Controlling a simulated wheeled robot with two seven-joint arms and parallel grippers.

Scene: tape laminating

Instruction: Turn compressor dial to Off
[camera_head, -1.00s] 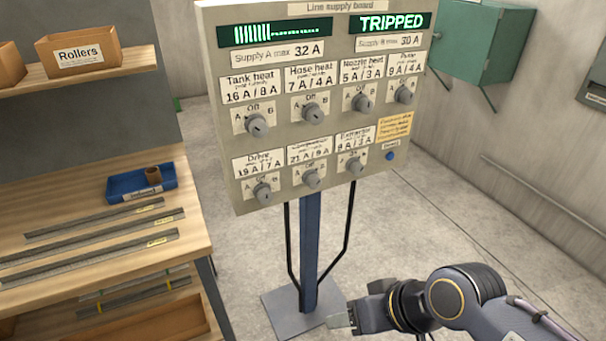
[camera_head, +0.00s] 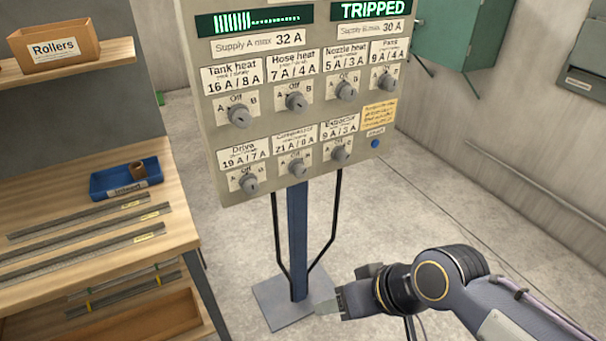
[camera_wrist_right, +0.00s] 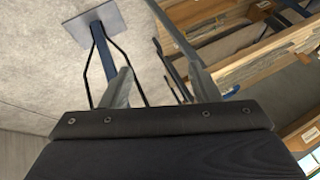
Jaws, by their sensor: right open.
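The compressor dial (camera_head: 297,167) is a grey round knob in the middle of the lower row on the line supply board (camera_head: 205,110). Its label reads 21 A / 8 A; its exact pointer direction is too small to tell. My right gripper (camera_head: 328,305) is low in front of the board's post, well below and apart from the dial. In the right wrist view its two fingers (camera_wrist_right: 160,80) are spread apart with nothing between them. My left gripper is not in view.
Other dials, such as the Drive dial (camera_head: 249,184) and Extractor dial (camera_head: 341,153), flank it closely. A blue button (camera_head: 375,143) sits at lower right. The right display (camera_head: 367,10) reads TRIPPED.

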